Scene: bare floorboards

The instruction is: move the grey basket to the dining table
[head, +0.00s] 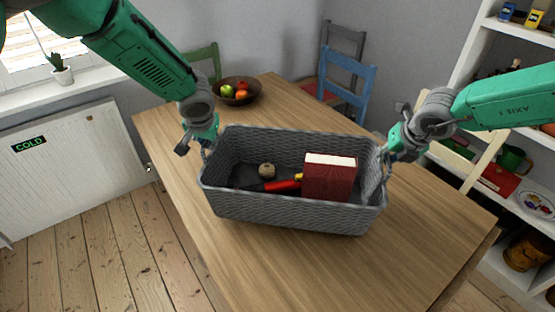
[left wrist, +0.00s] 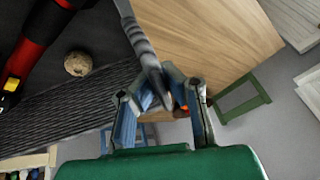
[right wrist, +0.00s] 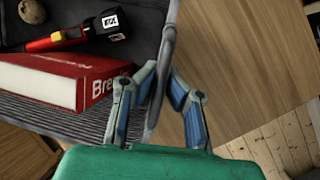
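The grey woven basket (head: 290,212) is over the middle of the wooden dining table (head: 250,265), roughly level. I cannot tell whether its base touches the tabletop. It holds a red book (head: 330,182), a red-and-black flashlight (head: 284,187) and a small round brown item (head: 267,170). My left gripper (head: 207,150) is at the basket's left end, its fingers closed around the rim, seen in the left wrist view (left wrist: 162,88). My right gripper (head: 385,158) is at the right end, with the rim between its closed fingers in the right wrist view (right wrist: 163,78).
A brown bowl of fruit (head: 236,92) stands at the table's far end. A blue chair (head: 347,82) and a green chair (head: 205,60) are by the table. White shelves (head: 480,55) stand right, a radiator (head: 70,165) left. Floorboards (head: 100,265) at lower left are clear.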

